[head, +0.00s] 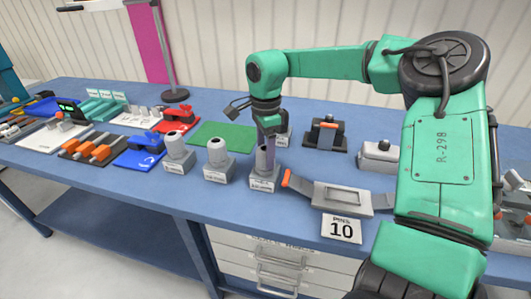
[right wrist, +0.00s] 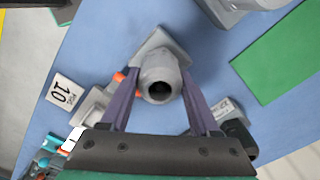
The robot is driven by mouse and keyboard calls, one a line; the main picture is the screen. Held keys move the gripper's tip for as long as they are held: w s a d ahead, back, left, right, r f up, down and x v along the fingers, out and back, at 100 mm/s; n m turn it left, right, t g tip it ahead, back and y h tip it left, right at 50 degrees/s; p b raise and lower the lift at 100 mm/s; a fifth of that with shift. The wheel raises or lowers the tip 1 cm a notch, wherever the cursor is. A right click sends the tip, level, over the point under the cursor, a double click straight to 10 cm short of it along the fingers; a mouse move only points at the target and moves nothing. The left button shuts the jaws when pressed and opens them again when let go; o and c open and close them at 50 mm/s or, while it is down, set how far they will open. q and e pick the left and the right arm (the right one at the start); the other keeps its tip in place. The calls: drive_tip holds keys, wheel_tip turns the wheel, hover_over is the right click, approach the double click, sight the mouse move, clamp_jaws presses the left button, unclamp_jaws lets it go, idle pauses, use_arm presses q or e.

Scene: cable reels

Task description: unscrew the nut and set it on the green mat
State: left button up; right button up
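A grey upright fixture (head: 264,182) with a block base stands on the blue bench, below my right gripper (head: 266,145). In the right wrist view its round grey top (right wrist: 160,72), with a dark hole, lies between the two purple fingers of my right gripper (right wrist: 159,78). The fingers are spread on either side of it; contact cannot be made out. I cannot tell the nut apart from the post. The green mat (head: 222,136) lies flat and bare behind and left of the fixture; it also shows in the right wrist view (right wrist: 285,55). My left gripper is not in view.
Two similar grey posts (head: 217,160) (head: 178,153) stand just left. A grey device with an orange end (head: 340,197) and a "10" card (head: 341,229) lie at right front. A black stand (head: 325,135) is behind. Trays and a lamp stand (head: 176,94) fill the left.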

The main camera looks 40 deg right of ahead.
clamp_jaws()
drive_tip(key=n, duration=0.1)
drive_tip(key=n+p, duration=0.1)
drive_tip(key=n, duration=0.1)
drive_tip(key=shift+r+p, duration=0.25)
drive_tip(key=shift+p, duration=0.05)
drive_tip(key=n+p, duration=0.1)
drive_tip(key=n, duration=0.3)
drive_tip(key=shift+f+n, duration=0.15)
drive_tip(key=shift+n, duration=0.25)
drive_tip(key=n, duration=0.4)
drive_tip(key=shift+n, duration=0.4)
drive_tip(key=n+p, duration=0.1)
drive_tip(key=n, duration=0.6)
drive_tip(key=shift+f, duration=0.1)
drive_tip(key=n+p, duration=0.2)
drive_tip(key=p, duration=0.1)
drive_tip(key=shift+s+r, duration=0.2)
drive_tip(key=shift+r, duration=0.1)
drive_tip(key=shift+w+f, duration=0.15)
drive_tip(key=shift+f, duration=0.25)
drive_tip(key=o, duration=1.2)
unclamp_jaws()
